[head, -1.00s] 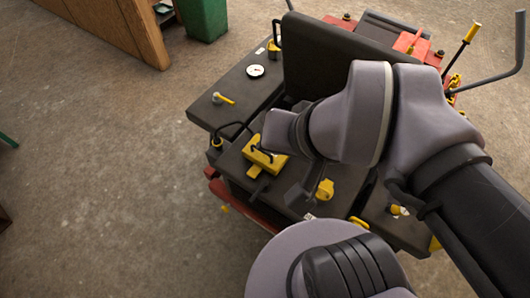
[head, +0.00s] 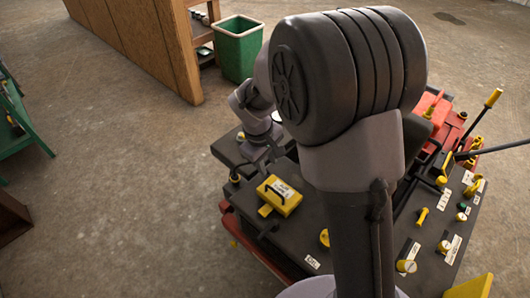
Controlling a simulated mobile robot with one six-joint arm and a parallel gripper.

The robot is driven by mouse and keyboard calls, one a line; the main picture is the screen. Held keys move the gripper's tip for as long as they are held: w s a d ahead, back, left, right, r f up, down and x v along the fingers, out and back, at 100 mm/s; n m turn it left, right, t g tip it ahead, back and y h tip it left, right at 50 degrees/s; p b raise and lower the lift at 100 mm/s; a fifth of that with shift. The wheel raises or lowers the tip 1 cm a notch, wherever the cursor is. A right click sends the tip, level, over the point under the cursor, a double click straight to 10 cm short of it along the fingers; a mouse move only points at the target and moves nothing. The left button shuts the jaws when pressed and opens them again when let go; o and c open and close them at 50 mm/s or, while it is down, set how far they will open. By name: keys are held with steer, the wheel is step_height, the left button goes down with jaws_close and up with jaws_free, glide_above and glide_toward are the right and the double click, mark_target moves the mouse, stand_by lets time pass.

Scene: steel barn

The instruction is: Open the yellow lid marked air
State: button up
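A yellow lid (head: 288,205) with a white label lies on the dark top of the machine in the head view. The label's print is too small to read. A dark bar handle (head: 266,191) stands at its left side, and a yellow tab sticks out at its lower left. The lid looks flat and closed. My gripper (head: 262,157) is just behind and above the lid, partly dark against the machine, and seems apart from it. Its fingers are too small to tell open from shut. My arm hides the middle of the machine.
The machine's right panel (head: 431,220) carries several yellow knobs, labels and levers. A yellow knob (head: 324,237) sits to the right of the lid. A green bin (head: 238,55) and a wooden partition (head: 150,40) stand behind.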

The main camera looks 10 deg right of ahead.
mark_target(274, 191)
steer(key=d+f+b, duration=0.1)
steer(key=f+b, duration=0.1)
steer(key=f, duration=0.3)
steer(key=w+d+f+b, duration=0.1)
steer(key=f+b, duration=0.1)
steer(key=f, duration=0.4)
steer(key=w+f+b, duration=0.1)
steer(key=f+b, duration=0.1)
steer(key=f, duration=0.4)
steer(key=shift+d, duration=0.4)
jaws_close()
